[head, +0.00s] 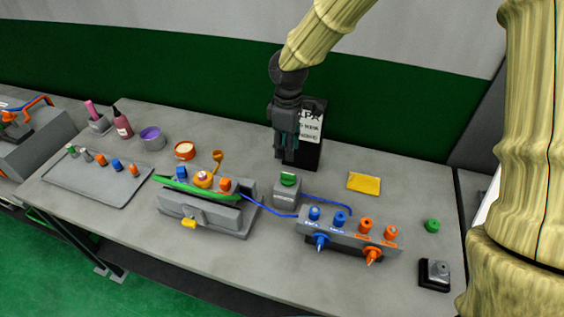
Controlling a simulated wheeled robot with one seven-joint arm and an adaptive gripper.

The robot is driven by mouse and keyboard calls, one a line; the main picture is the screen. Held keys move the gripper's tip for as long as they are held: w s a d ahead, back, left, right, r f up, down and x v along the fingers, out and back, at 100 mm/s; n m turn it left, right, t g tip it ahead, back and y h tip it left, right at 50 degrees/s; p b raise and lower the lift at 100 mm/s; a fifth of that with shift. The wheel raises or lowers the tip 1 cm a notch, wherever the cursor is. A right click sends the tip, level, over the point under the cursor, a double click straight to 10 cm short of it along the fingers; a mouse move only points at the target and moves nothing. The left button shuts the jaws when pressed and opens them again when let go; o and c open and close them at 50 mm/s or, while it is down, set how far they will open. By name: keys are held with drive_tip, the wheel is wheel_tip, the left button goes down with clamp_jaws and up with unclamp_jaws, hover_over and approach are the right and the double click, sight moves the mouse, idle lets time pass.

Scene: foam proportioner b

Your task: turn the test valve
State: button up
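A small grey block (287,195) with a green knob (288,180) on top stands mid-table in the head view. It may be the test valve; its front label is too small to read. A blue hose runs from beside it toward the grey manifold. My gripper (286,157) points down just above the green knob, with a small gap between. Its fingers look close together, but the gap between them is not clear. No object shows in them. The knob's top is visible below the fingertips.
A grey fixture (236,221) with a green bar stands left of the block. A manifold (344,239) with blue and orange fittings stands right and nearer. A dark sign (311,147) stands behind my gripper. A yellow cloth (364,183) lies to the right. A tray (78,185) lies at far left.

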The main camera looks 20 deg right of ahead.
sight(289, 174)
drive_tip(key=s+f, duration=0.1)
drive_tip(key=s+f+p, duration=0.1)
drive_tip(key=s, duration=0.1)
drive_tip(key=shift+s+d+f, duration=0.2)
drive_tip(key=shift+s+f, duration=0.05)
drive_tip(key=shift+f, duration=0.05)
drive_tip(key=w+f, duration=0.2)
drive_tip(key=f, duration=0.3)
drive_tip(key=shift+w+a+p, duration=0.15)
drive_tip(key=shift+w+p, duration=0.2)
drive_tip(key=shift+w, duration=0.05)
drive_tip(key=shift+f, duration=0.3)
drive_tip(key=shift+s+f, duration=0.2)
drive_tip(key=shift+s+r, duration=0.15)
drive_tip(key=shift+s, duration=0.4)
drive_tip(key=shift+w+f, duration=0.5)
drive_tip(key=shift+s+r, duration=0.2)
drive_tip(key=shift+s, duration=0.05)
drive_tip(key=c, duration=0.6)
clamp_jaws()
